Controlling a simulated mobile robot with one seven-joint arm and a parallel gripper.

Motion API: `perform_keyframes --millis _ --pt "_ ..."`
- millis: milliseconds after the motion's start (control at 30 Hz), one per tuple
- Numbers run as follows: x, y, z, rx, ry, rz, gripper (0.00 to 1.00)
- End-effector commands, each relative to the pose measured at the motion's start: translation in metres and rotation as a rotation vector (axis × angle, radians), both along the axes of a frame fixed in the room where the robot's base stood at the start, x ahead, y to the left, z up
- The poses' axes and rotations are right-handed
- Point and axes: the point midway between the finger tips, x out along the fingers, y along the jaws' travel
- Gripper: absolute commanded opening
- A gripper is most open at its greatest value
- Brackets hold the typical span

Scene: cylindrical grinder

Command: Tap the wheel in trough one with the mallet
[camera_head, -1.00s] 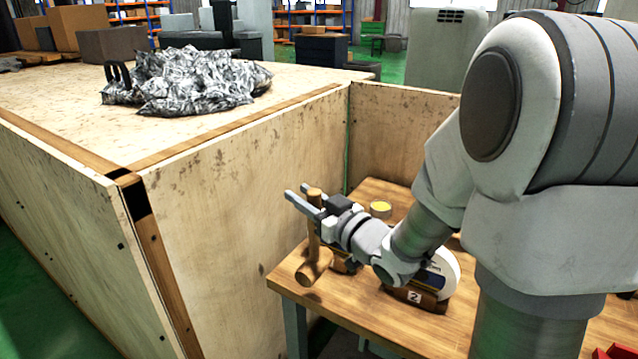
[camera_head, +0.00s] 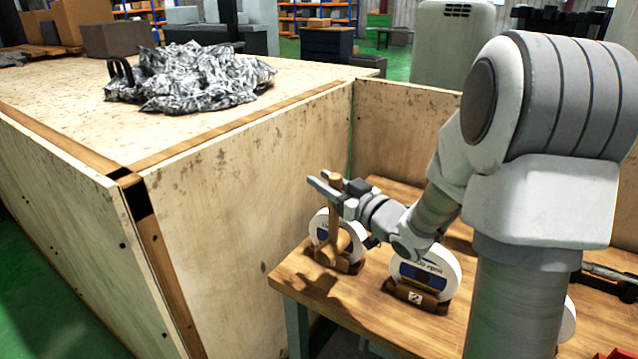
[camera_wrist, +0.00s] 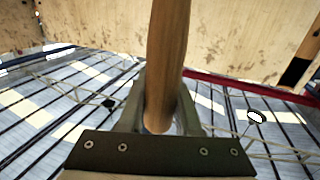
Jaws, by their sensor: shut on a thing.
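My gripper (camera_head: 331,187) is shut on the wooden handle of the mallet (camera_head: 337,205). The handle is about upright and the wooden head hangs at its lower end. In the wrist view, the handle (camera_wrist: 166,55) stands between the fingers of my gripper (camera_wrist: 160,118). A white wheel with a dark blue label (camera_head: 320,225) stands in the left wooden trough (camera_head: 352,266). The mallet head covers part of this wheel; I cannot tell whether they touch. That trough's number is hidden. A second white wheel (camera_head: 445,262) stands in the trough marked 2 (camera_head: 418,299).
The wooden table (camera_head: 335,300) holds both troughs. Tall plywood panels (camera_head: 240,190) stand close at its left and back. Crumpled silver foil (camera_head: 190,78) lies on the plywood top. Part of another white wheel (camera_head: 568,318) shows behind my arm at the right.

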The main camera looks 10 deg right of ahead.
Motion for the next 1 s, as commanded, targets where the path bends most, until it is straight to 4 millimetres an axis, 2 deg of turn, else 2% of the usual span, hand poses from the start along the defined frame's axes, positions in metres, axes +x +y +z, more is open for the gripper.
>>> perform_keyframes --millis 533,1000 --pt "0.003 -0.003 0.001 0.0 -0.002 0.001 0.0" --pt "0.016 -0.016 0.001 0.001 -0.002 0.0 0.0"
